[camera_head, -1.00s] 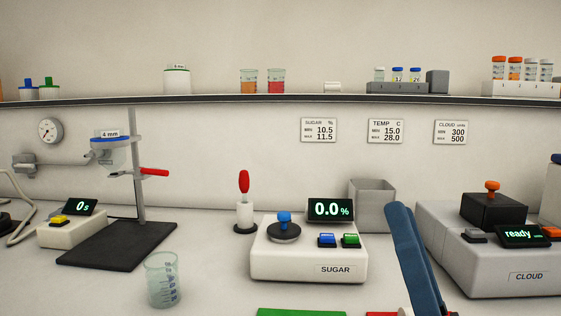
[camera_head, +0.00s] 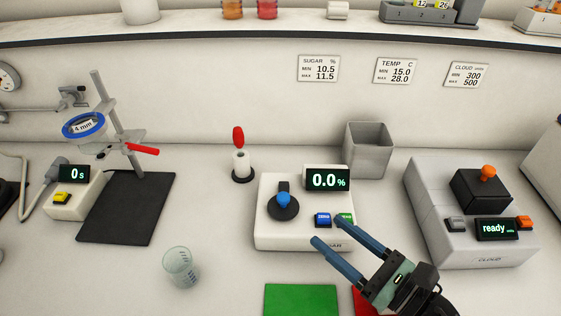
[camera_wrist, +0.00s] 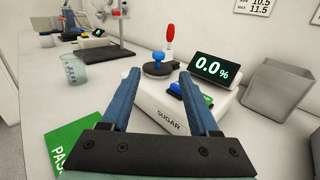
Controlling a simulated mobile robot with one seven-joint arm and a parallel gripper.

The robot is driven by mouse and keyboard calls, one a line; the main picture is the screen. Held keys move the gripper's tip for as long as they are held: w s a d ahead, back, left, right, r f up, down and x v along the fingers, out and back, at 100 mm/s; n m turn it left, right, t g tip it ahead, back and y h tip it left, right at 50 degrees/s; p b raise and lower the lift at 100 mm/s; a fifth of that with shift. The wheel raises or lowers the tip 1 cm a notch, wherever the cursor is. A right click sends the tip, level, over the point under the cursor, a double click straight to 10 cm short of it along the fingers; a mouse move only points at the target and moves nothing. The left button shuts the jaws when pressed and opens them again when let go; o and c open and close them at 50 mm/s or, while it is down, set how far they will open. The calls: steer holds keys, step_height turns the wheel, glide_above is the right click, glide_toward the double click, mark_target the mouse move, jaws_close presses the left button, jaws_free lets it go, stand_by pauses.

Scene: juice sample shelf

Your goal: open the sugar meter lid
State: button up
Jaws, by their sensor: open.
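The sugar meter (camera_head: 275,240) is a white box on the bench with a display reading 0.0%. Its lid (camera_head: 283,209) is a dark round disc with a blue knob, lying shut on the meter's top left; it also shows in the wrist view (camera_wrist: 160,68). My gripper (camera_head: 328,228) is open and empty, with blue fingers over the meter's front right, hiding part of the SUGAR label and the green button. In the wrist view the meter and lid lie ahead, beyond and between the fingertips (camera_wrist: 170,88). The fingers appear apart from the lid.
A blue button (camera_head: 323,219) and a green button sit right of the lid. A red-topped stand (camera_head: 242,167) is behind left, a grey bin (camera_head: 369,150) behind right. The cloud meter (camera_head: 465,255) stands right, a beaker (camera_head: 181,267) left. A green mat (camera_head: 300,300) lies in front.

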mark_target(288, 200)
steer(key=p+x, duration=0.2)
steer(key=x, duration=1)
steer(key=shift+w+a+f, duration=0.15)
steer(key=shift+w+a, duration=0.05)
steer(key=shift+a, duration=0.15)
jaws_close()
stand_by(0.9)
